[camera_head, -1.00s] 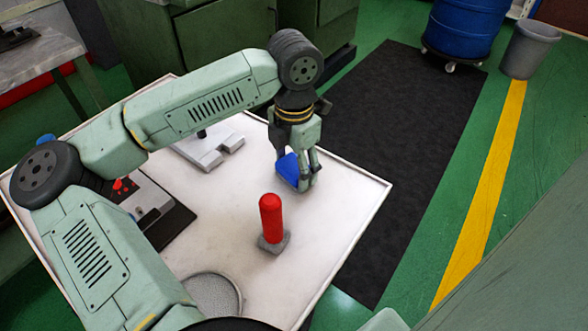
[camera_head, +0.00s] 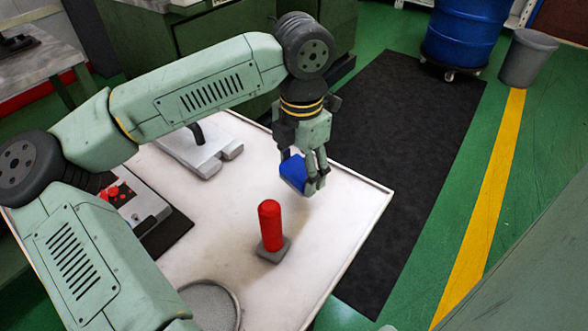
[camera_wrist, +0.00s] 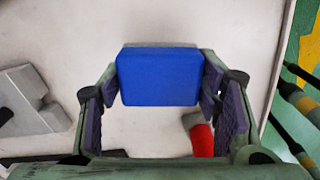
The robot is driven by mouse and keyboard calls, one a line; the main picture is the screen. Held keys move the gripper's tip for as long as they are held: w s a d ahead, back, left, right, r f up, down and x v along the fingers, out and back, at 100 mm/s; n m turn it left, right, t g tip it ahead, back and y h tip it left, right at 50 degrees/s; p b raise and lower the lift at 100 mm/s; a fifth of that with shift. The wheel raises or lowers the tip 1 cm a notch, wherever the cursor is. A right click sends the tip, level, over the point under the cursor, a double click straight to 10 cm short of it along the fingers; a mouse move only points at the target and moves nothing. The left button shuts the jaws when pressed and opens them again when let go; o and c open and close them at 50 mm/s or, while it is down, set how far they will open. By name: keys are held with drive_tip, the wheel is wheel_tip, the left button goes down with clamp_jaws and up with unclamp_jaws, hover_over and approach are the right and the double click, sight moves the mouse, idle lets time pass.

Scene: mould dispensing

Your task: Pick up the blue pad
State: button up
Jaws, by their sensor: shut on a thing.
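The blue pad (camera_head: 293,172) is a small block, held between the fingers of my gripper (camera_head: 317,182) near the right side of the white table. In the wrist view the blue pad (camera_wrist: 158,76) sits between the two finger pads, with a thin grey layer along its far edge. My gripper (camera_wrist: 160,90) is shut on it, one finger at each side. In the head view the pad appears raised above the table top, though the height of the gap is hard to tell.
A red cylinder on a grey base (camera_head: 270,226) stands in front of my gripper. A grey-white block-like fixture (camera_head: 203,153) lies at the back left. A red-and-white device (camera_head: 133,203) and a round grey dish (camera_head: 212,303) are at the left and front. The white table (camera_head: 335,225) is bare at right.

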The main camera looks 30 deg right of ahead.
drive_tip(key=s, duration=0.4)
drive_tip(key=s+a+b, duration=0.1)
drive_tip(key=s, duration=0.4)
drive_tip(key=s+a+r+b, duration=0.1)
drive_tip(key=s, duration=0.3)
drive_tip(key=shift+s+r, duration=0.1)
drive_tip(key=shift+s, duration=0.1)
drive_tip(key=o, duration=0.5)
drive_tip(key=c, duration=0.3)
drive_tip(key=shift+c, duration=0.2)
